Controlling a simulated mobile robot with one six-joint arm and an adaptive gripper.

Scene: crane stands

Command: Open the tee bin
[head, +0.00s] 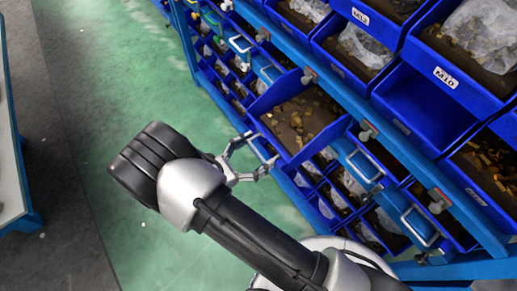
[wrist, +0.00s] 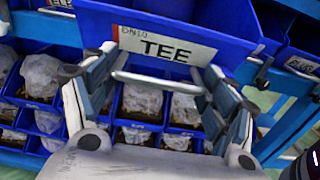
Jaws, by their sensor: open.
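The tee bin (head: 318,137) is a blue open-topped drawer with brown loose parts inside, and it juts out from its row in the rack. In the wrist view its blue front (wrist: 200,22) carries a white label (wrist: 165,45) reading "DN10 TEE". A pale metal handle bar (wrist: 158,82) runs across below the label, between my fingers. My gripper (head: 262,153) is open at the bin's front; in the wrist view its fingers (wrist: 162,66) stand apart on either side of the handle. I cannot tell whether they touch it.
The blue rack (head: 385,135) holds several other bins, including one labelled M10 (head: 440,85) at upper right. Lower bins with plastic bags (wrist: 142,98) sit beneath. Green floor (head: 120,70) is open at left, with a table (head: 12,180) at the far left edge.

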